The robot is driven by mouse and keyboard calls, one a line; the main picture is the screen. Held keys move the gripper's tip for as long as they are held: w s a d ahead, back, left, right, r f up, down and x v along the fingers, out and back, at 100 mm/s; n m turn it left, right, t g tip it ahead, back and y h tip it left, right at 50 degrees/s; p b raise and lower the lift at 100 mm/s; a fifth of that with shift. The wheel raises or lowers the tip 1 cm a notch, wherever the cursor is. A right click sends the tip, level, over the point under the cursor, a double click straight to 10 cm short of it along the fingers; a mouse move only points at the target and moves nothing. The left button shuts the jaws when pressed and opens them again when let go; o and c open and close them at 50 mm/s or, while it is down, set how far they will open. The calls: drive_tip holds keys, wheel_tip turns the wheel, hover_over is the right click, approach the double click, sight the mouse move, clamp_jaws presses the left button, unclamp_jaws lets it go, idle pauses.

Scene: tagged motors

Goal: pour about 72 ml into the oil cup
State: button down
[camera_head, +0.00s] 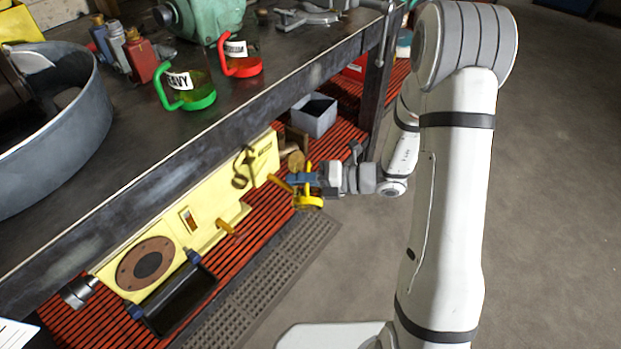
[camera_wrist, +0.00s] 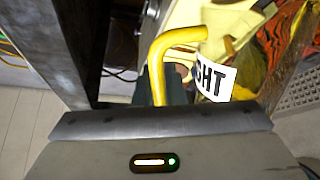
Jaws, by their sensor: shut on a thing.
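My gripper (camera_head: 303,180) is shut on a yellow-handled jug, in front of the yellow machine. The jug (camera_head: 309,202) has a yellow rim and handle. In the wrist view its bent yellow handle (camera_wrist: 178,45) and a white label ending in "GHT" (camera_wrist: 215,82) show above my gripper's body. The clear jug body is partly cut off, and I cannot tell its fill level or exact tilt. A small amber fitting (camera_head: 228,229) projects from the machine (camera_head: 150,235). It may be the oil cup, but I cannot tell. Neither view shows liquid flowing.
The dark workbench (camera_head: 120,150) overhangs the machine. On it stand a green "HEAVY" jug (camera_head: 188,92), a red-handled jug (camera_head: 241,58), small bottles and a large grey drum (camera_head: 85,150). A grey bin (camera_head: 313,116) sits on the red slatted shelf. Open floor lies right.

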sight(299, 203)
drive_tip(key=s+f+n+b, duration=0.1)
drive_tip(key=b, duration=0.1)
drive_tip(key=s+f+n+b, duration=0.1)
drive_tip(key=s+f+n+t+b, duration=0.1)
drive_tip(key=f+b, duration=0.1)
drive_tip(key=shift+a+f+n+b, duration=0.1)
drive_tip(key=shift+a+n+b, duration=0.05)
drive_tip(key=shift+n+b, duration=0.2)
drive_tip(key=shift+r, duration=0.3)
drive_tip(key=shift+f, duration=0.1)
drive_tip(key=f+n+b, duration=0.1)
drive_tip(key=b, duration=0.1)
drive_tip(key=s+f+n+b, duration=0.1)
drive_tip(key=shift+f+t+y+b, duration=0.3)
drive_tip(key=shift+b, duration=0.1)
drive_tip(key=shift+s+a+f+n, duration=0.1)
drive_tip(key=shift+s+f+n, duration=0.65)
drive_tip(key=shift+s+n, duration=0.1)
